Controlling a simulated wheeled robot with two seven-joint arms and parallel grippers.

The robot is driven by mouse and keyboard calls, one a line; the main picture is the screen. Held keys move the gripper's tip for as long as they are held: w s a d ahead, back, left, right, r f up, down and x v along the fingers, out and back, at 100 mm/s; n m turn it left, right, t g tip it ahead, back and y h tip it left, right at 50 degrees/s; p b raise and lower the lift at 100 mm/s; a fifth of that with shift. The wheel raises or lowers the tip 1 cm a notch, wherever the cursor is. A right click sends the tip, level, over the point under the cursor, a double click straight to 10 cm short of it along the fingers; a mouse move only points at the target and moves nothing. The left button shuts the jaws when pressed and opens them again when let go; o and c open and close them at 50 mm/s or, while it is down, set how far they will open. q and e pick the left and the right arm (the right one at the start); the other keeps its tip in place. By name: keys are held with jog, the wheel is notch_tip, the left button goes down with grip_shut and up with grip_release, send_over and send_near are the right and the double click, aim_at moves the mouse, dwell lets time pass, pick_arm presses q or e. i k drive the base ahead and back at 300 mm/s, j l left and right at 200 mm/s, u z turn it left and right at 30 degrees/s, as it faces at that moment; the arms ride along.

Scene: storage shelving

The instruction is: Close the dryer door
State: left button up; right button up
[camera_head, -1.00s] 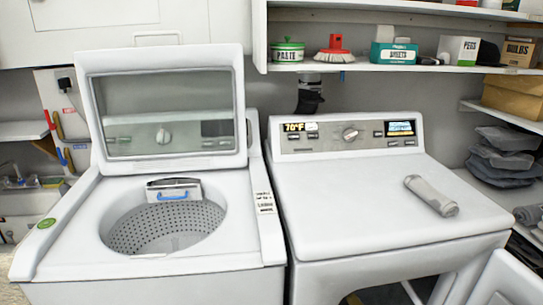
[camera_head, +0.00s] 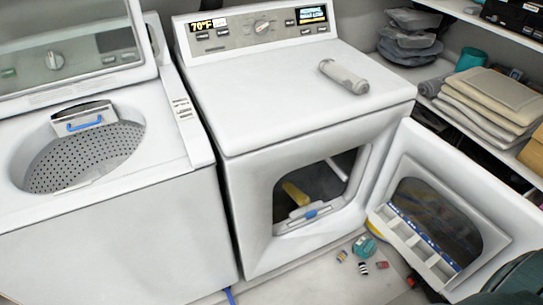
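The white dryer (camera_head: 300,105) stands right of the washer, with its control panel lit. Its front opening shows a dark interior with a yellow item (camera_head: 296,194) and a lint-filter-like piece with a blue mark (camera_head: 309,213) at the lower lip. The dryer door (camera_head: 420,143) stands wide open, swung out to the right of the opening. It has a dark window and a white rack along its lower inner side. Neither of my grippers can be made out.
The washer (camera_head: 120,220) stands at left with its lid (camera_head: 75,60) raised. A grey roll (camera_head: 344,76) lies on the dryer top. Shelves at right hold folded towels (camera_head: 490,100). Small items, including a teal one (camera_head: 364,246), lie on the floor near the door. A dark teal shape (camera_head: 515,280) fills the lower right corner.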

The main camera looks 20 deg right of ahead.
aim_at(473, 218)
jog(key=z, duration=1.8)
jog(key=i, duration=0.6)
